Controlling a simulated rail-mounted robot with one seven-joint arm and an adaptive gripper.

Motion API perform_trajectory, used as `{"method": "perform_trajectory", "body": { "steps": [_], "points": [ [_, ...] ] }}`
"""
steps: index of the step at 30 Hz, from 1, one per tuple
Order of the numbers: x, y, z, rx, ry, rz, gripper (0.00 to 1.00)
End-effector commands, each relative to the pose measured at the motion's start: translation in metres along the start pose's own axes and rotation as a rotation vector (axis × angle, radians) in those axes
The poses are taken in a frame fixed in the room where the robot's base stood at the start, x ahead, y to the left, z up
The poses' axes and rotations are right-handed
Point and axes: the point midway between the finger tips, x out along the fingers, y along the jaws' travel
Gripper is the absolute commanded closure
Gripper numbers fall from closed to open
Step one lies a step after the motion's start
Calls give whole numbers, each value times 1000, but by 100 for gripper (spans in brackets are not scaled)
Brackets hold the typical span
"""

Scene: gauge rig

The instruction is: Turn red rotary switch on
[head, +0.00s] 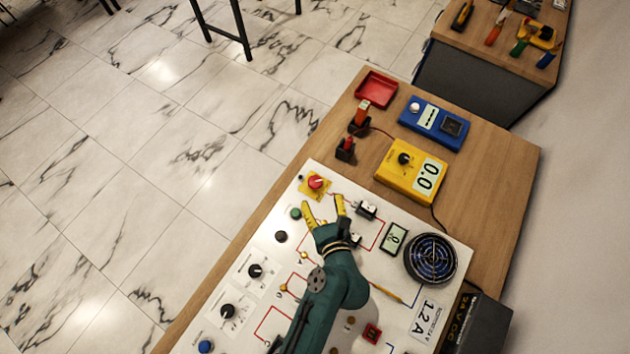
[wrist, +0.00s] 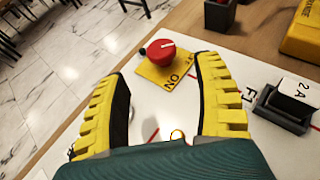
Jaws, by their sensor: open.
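The red rotary switch (head: 315,182) sits on a yellow plate near the top left corner of the white panel (head: 270,225). In the wrist view the red switch (wrist: 161,54) has a pale line on its top, and its yellow plate (wrist: 170,76) carries partly readable lettering. My gripper (head: 325,203), with yellow ribbed fingers, is open and empty just below the switch in the head view. In the wrist view my gripper (wrist: 155,72) has its fingers spread wide, and the switch shows beyond them, between the tips. No contact with the switch is visible.
A green button (head: 296,213) and black button (head: 281,236) lie left of my gripper. A fuse block (head: 366,209) is to its right. A yellow meter (head: 412,171), blue meter (head: 435,124) and red tray (head: 376,87) stand on the wooden table (head: 480,190) behind.

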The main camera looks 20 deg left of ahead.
Motion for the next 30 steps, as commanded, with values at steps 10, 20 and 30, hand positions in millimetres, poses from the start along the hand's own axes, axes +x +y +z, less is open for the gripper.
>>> {"method": "perform_trajectory", "body": {
  "steps": [10,20,30],
  "points": [
    [75,0,-1,-4,0,1,32],
    [86,0,0,-2,0,-1,32],
    [86,0,0,-3,0,-1,83]
  ]
}}
